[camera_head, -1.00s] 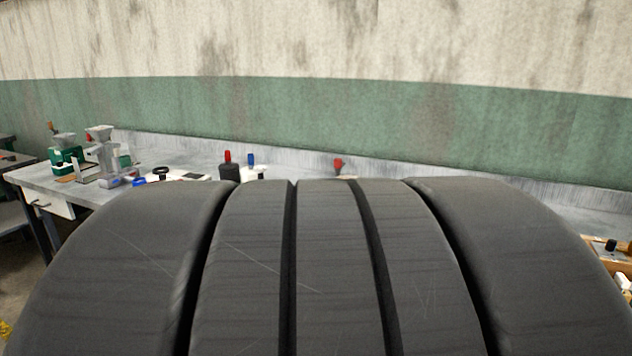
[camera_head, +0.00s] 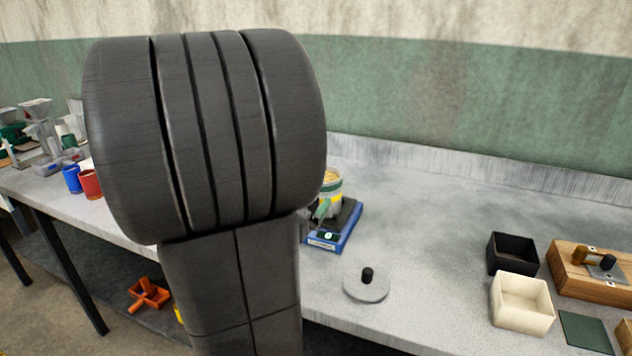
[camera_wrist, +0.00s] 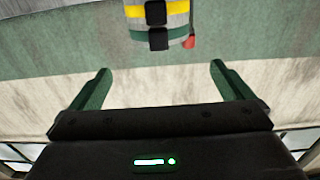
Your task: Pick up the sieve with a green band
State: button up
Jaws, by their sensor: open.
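The sieve with a green band (camera_wrist: 160,35) shows at the top of the wrist view, whose picture is upside down; a dark tab sits on its side. A yellow-banded ring (camera_wrist: 176,9) adjoins it. In the head view the green-banded sieve (camera_head: 332,184) appears at the top of a small stack, with the yellow-banded one (camera_head: 335,211) under it, on a blue-edged scale. My gripper (camera_wrist: 156,76) is open and empty, its green fingers spread apart, short of the sieve. In the head view my arm hides most of the gripper.
The blue scale (camera_head: 331,239) stands near the table's front. A grey disc with a black knob (camera_head: 366,289) lies to its right. A black box (camera_head: 511,256), a cream box (camera_head: 520,305) and a wooden block (camera_head: 592,280) stand farther right. Bare table lies between.

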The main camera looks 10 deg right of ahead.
jog(key=shift+f+x, duration=0.15)
jog(key=shift+x, duration=2.85)
jog(key=shift+f+x, duration=0.1)
jog(key=shift+x, duration=2.95)
jog(key=shift+c, duration=0.4)
jog(key=shift+s, duration=0.1)
jog(key=c, duration=1.5)
